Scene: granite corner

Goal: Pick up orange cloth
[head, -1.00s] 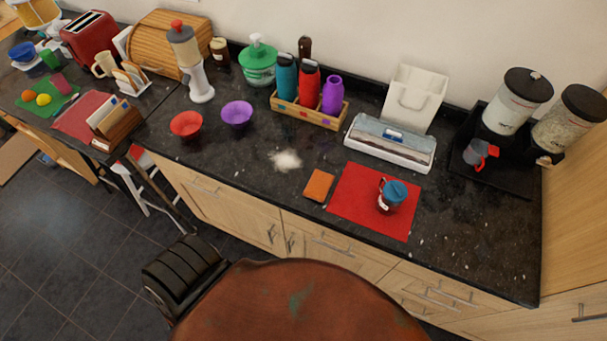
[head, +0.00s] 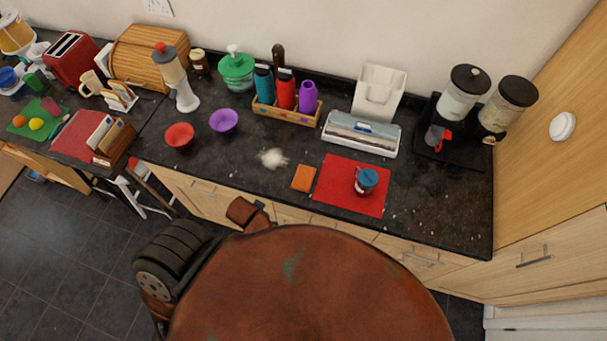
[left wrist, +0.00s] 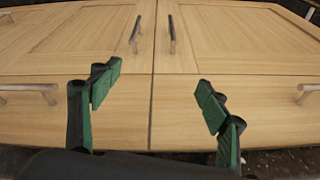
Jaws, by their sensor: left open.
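The orange cloth (head: 304,178) lies flat on the dark granite counter, just left of a red mat (head: 331,190) and near the front edge. A small pile of white powder (head: 272,158) is up and left of it. My left gripper (left wrist: 158,84) shows in the left wrist view with its two green-padded fingers apart and nothing between them. It faces the wooden cabinet fronts (left wrist: 110,100). In the head view only part of my left arm shows, below the counter edge; its fingers are not visible there. My right gripper is in neither view.
A jar with a blue lid (head: 366,180) stands on the red mat. A red bowl (head: 179,135) and a purple bowl (head: 224,121) are to the left.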

